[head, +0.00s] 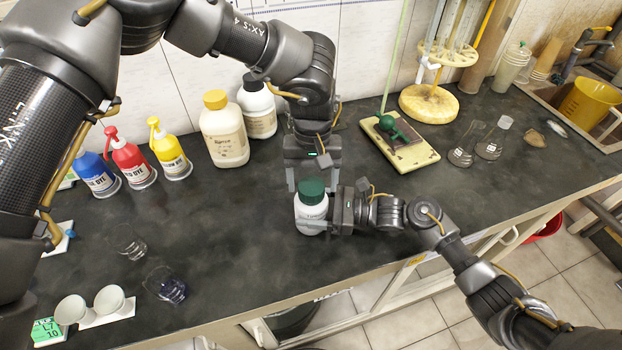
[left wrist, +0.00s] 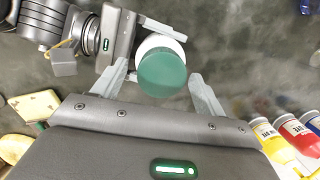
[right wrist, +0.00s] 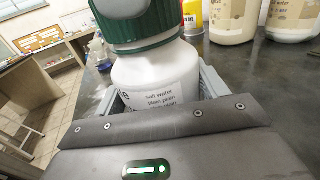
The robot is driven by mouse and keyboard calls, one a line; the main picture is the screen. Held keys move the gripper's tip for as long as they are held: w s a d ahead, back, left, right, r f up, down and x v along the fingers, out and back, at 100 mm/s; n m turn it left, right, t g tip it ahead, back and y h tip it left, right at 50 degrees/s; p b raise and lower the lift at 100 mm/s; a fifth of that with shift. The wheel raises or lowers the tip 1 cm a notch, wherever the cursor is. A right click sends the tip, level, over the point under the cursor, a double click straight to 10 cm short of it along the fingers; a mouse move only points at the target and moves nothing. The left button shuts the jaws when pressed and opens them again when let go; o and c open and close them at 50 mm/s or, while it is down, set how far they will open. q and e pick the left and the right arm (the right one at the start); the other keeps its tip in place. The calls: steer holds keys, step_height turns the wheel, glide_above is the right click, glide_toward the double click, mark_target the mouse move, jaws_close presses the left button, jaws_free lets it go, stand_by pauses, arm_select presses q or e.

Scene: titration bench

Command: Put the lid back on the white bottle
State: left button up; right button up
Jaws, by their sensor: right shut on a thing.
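The white bottle (head: 311,222) stands upright near the bench's front edge, and its label shows in the right wrist view (right wrist: 155,85). The green lid (head: 312,187) sits on top of the bottle; whether it is screwed tight I cannot tell. It also shows in the left wrist view (left wrist: 162,74). My right gripper (head: 318,224) is shut on the bottle's body from the right. My left gripper (head: 313,182) points down from above and is open. Its fingers stand on either side of the lid, with visible gaps in the left wrist view (left wrist: 160,85).
Blue, red and yellow dye bottles (head: 170,155) and a yellow-capped container (head: 224,135) stand at the back left. A burette stand base (head: 400,150) and flasks (head: 463,150) are right. Small glasses (head: 165,285) and white cups (head: 108,300) sit front left. The dark bench between is clear.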

arm_select(q)
steer(key=shift+a+r, duration=0.1)
steer(key=shift+r, duration=0.05)
steer(key=shift+r, duration=2.15)
steer(key=shift+c, duration=0.3)
